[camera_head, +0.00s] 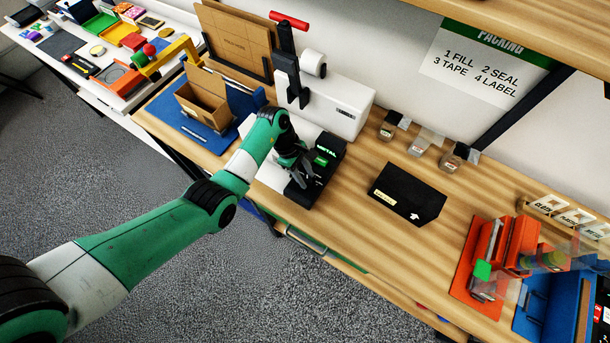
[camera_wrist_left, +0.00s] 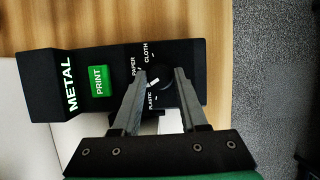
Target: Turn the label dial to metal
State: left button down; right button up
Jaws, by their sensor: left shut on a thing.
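In the left wrist view the label printer (camera_wrist_left: 40,85) shows "METAL" in white, a green PRINT button (camera_wrist_left: 99,82), and the words PAPER, CLOTH and PLASTIC around the dial (camera_wrist_left: 155,83). The black dial has a white mark and is partly hidden by the fingers. My left gripper (camera_head: 300,172) is at the printer's dial end. In the wrist view its two fingers (camera_wrist_left: 160,82) are shut on the dial, one on each side. My right gripper is not in view.
A black box (camera_head: 407,193) lies right of the printer. A white machine (camera_head: 340,107) stands behind it. A cardboard box (camera_head: 204,101) sits on a blue mat to the left. Red and blue fixtures (camera_head: 478,270) stand at the right. Bare wood lies between printer and black box.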

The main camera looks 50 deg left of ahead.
pick_arm(q)
jog(key=shift+m+g, duration=0.3)
jog(key=shift+m, duration=0.3)
jog(key=shift+c, duration=2.2)
grip_release()
jog(key=p+v, duration=0.2)
jog(key=v, duration=0.9)
jog(key=shift+r, duration=0.25)
